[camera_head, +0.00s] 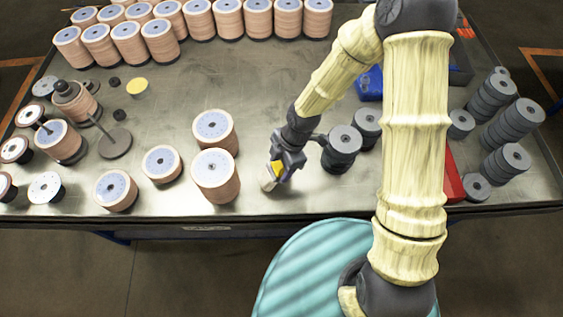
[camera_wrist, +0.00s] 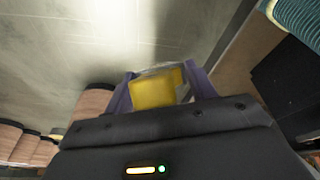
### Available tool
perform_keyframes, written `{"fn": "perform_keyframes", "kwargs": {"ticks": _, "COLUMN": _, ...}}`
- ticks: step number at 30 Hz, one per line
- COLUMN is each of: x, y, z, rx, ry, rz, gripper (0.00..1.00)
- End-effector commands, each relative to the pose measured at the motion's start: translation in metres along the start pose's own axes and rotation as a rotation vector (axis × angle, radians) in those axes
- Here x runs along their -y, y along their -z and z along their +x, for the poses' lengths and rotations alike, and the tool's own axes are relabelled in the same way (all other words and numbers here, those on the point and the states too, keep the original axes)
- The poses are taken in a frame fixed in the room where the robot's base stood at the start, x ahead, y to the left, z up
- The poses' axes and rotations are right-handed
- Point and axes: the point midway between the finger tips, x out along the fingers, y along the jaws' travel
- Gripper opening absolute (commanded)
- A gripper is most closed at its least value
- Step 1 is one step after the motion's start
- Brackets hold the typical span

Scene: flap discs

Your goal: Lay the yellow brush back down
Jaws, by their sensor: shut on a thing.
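My gripper (camera_head: 284,168) is shut on the yellow brush (camera_head: 277,167) near the front middle of the table. In the wrist view the brush's yellow block (camera_wrist: 155,91), with a pale edge beyond it, sits between the two purple-grey fingers (camera_wrist: 160,92). In the head view a pale brush end (camera_head: 268,181) points down toward the table top. I cannot tell whether it touches the table.
A stack of tan discs (camera_head: 216,178) stands close left of my gripper, and dark grey disc stacks (camera_head: 343,146) stand close right. Metal spindles (camera_head: 114,143) stand at the left. The table (camera_head: 260,75) is bare behind my gripper. Its front edge is near.

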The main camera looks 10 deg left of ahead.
Motion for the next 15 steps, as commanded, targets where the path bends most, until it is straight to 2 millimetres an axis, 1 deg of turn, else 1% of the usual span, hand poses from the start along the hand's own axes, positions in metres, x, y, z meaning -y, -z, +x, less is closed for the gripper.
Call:
{"fn": "perform_keyframes", "kwargs": {"ticks": 1, "x": 0.0002, "y": -0.0031, "z": 0.0080, "rx": 0.000, "ry": -0.001, "rz": 0.002, "gripper": 0.25}}
{"fn": "perform_keyframes", "kwargs": {"ticks": 4, "x": 0.0002, "y": -0.0061, "z": 0.0132, "rx": 0.000, "ry": -0.002, "rz": 0.006, "gripper": 0.25}}
{"fn": "perform_keyframes", "kwargs": {"ticks": 15, "x": 0.0001, "y": -0.0062, "z": 0.0155, "rx": 0.000, "ry": -0.002, "rz": 0.004, "gripper": 0.25}}
